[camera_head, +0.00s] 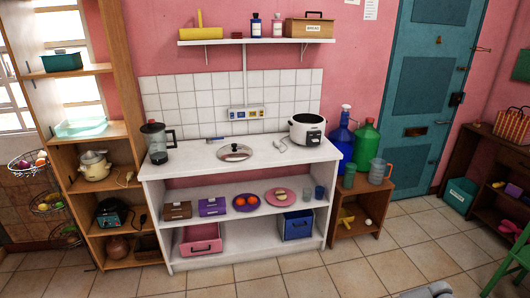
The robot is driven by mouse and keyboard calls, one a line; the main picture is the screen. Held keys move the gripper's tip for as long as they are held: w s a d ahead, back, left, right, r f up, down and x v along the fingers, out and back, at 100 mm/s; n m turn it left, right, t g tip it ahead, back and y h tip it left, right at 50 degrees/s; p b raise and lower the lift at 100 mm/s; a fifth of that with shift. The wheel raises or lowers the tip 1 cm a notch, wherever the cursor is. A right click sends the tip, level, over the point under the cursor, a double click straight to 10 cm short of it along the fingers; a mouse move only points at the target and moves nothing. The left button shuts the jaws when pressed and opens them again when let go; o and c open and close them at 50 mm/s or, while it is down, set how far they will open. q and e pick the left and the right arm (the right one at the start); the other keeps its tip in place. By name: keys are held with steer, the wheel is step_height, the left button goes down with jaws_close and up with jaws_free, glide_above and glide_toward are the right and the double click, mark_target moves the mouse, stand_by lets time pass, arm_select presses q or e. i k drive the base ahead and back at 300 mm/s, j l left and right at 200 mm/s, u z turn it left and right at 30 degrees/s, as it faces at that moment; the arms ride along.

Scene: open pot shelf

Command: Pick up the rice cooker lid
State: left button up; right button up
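The lid (235,151), round and glassy with a pale rim and a dark knob, lies flat on the white counter (190,163), near its middle. The white rice cooker (307,130) stands on the same counter to the right of the lid, with its top open and its inside dark. A gap separates the lid from the cooker. Neither of my grippers can be made out. A small grey shape at the bottom edge, right of centre, may be part of my own body.
A blender jug (153,137) and a small dark round item stand at the counter's left end. A cord lies between lid and cooker. An open wooden shelf (128,80) stands left; a low wooden stand (345,232) with jugs stands right. The tiled floor in front is mostly clear.

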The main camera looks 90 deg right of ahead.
mark_target(234, 151)
steer(key=z, duration=2.8)
steer(key=i+l+u, duration=0.1)
steer(key=i, duration=0.4)
steer(key=i+l+u, duration=0.1)
steer(key=i, duration=0.45)
steer(key=i+l+u, duration=0.15)
steer(key=i, duration=0.35)
steer(key=i+l+u, duration=0.1)
steer(key=i, duration=0.4)
steer(key=i+l, duration=0.05)
steer(key=l, duration=0.1)
